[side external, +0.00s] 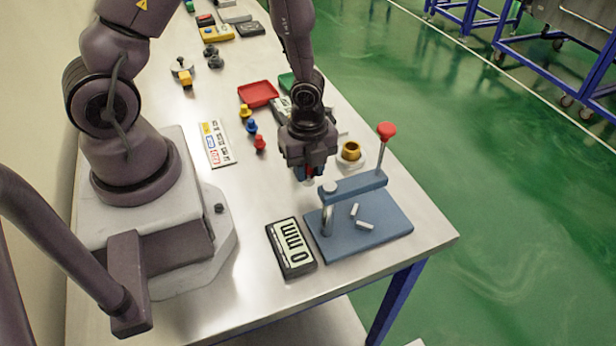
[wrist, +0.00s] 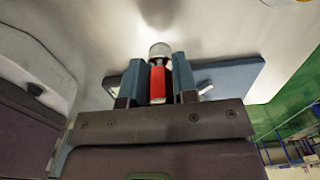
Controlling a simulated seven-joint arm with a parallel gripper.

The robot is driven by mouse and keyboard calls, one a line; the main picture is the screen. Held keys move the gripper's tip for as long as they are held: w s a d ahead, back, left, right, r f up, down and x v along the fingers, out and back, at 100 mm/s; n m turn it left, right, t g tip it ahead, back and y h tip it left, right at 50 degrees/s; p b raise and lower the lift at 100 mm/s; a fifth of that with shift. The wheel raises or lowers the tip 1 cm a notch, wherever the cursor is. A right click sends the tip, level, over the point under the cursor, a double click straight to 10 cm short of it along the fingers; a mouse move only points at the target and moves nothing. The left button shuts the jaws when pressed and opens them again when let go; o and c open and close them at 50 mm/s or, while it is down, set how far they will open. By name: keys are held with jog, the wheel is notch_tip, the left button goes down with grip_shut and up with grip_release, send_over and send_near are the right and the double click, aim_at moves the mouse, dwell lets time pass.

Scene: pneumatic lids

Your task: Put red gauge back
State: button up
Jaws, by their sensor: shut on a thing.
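My gripper (side external: 309,178) hangs over the table, just left of the blue lever press. In the wrist view its two fingers (wrist: 158,86) are shut on a red piece with a silver rounded end, which I take to be the red gauge (wrist: 157,80). The fingers hide its sides. In the side view it is mostly hidden by the gripper. The silver end points away from my palm. I cannot tell whether it touches the table.
The blue press base (side external: 390,226) holds two small pale cylinders, and its red-knobbed lever (side external: 386,131) stands upright. A gold-ringed cup (side external: 350,152), yellow, blue and red knobs (side external: 260,144), and a red tray (side external: 258,94) are nearby.

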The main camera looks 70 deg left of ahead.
jog(key=shift+f, duration=1.4)
jog(key=shift+f, duration=0.1)
jog(key=o, duration=1)
jog(key=shift+c, duration=0.2)
notch_tip(320, 180, up, 12)
jog(key=shift+a+r, duration=0.1)
jog(key=shift+r, duration=0.15)
notch_tip(320, 180, up, 6)
jog(key=a+n+t+y, duration=0.1)
jog(key=n+y, duration=0.1)
jog(key=n, duration=0.3)
notch_tip(320, 180, up, 7)
jog(key=n+t, duration=0.2)
jog(key=n, duration=0.3)
send_over(308, 175)
jog(key=s+a, duration=0.2)
jog(key=s+d+r+n+t+h, duration=0.2)
jog(key=s+r+n, duration=0.3)
jog(key=r+n, duration=0.2)
jog(key=shift+s+r+n+t, duration=0.3)
jog(key=shift+r+n, duration=0.1)
jog(key=shift+n, duration=0.1)
